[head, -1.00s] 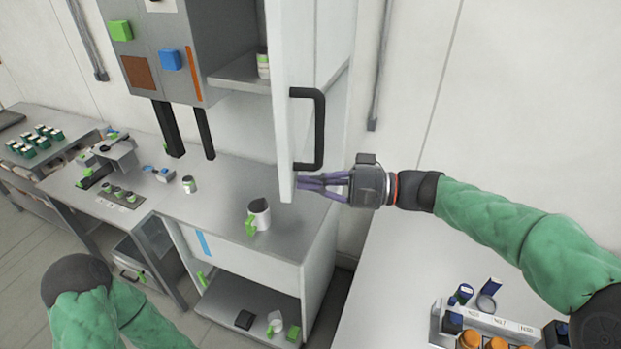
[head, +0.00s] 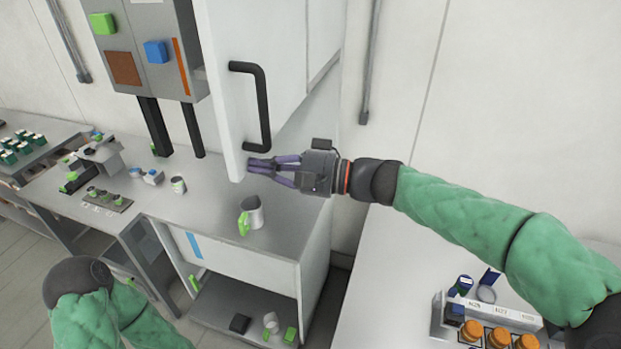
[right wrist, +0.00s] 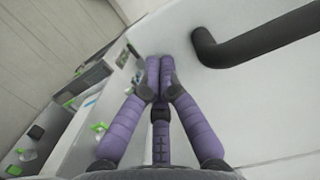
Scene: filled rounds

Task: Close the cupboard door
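The white cupboard door (head: 285,65) hangs above the counter in the head view, standing out at an angle, so it is partly open. It has a black bar handle (head: 263,108). My right gripper (head: 252,165) is at the door's lower free corner, below the handle. In the right wrist view, its purple fingers (right wrist: 158,80) are together, with nothing seen between them. Their tips are at the white door surface (right wrist: 255,95), beside the handle (right wrist: 260,42); I cannot tell whether they touch it. My left gripper is out of view. The cupboard's inside is hidden behind the door.
A grey counter (head: 290,225) runs below the door, with a mug (head: 255,212) and a small cup (head: 178,185) on it. A grey box with coloured panels (head: 140,45) is left of the door. A rack of orange-topped jars (head: 498,338) stands at bottom right.

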